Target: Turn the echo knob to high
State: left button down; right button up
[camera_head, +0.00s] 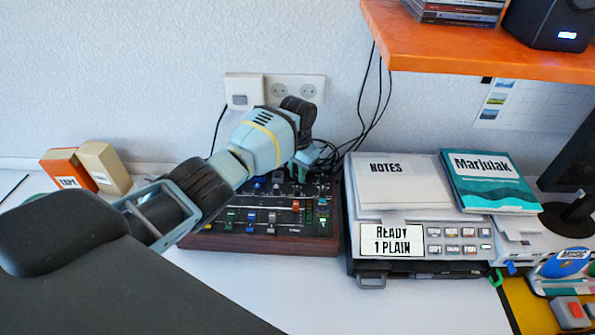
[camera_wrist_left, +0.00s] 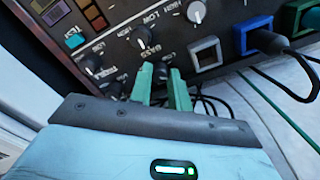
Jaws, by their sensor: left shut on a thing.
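The dark mixer (camera_head: 265,243) with wooden sides sits on the white desk below the wall sockets. It also fills the upper part of the left wrist view (camera_wrist_left: 110,30). My left gripper (camera_head: 305,158) reaches over its back edge. In the left wrist view its green fingers (camera_wrist_left: 163,82) are shut on a small dark knob (camera_wrist_left: 162,71) at the panel's edge. The label beside that knob is partly hidden, so I cannot read it fully or tell its setting. A bass knob (camera_wrist_left: 138,39) and a larger grey-capped knob (camera_wrist_left: 195,12) are nearby. My right gripper is not in view.
A printer (camera_head: 400,215) with notes and a teal Marjulak book (camera_head: 490,182) stands close right of the mixer. An orange shelf (camera_head: 480,55) overhangs at upper right. Two small boxes (camera_head: 103,167) stand left.

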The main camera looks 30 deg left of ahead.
pick_arm(q)
jog(key=c, duration=1.3)
grip_release()
jog(key=shift+a, duration=0.15)
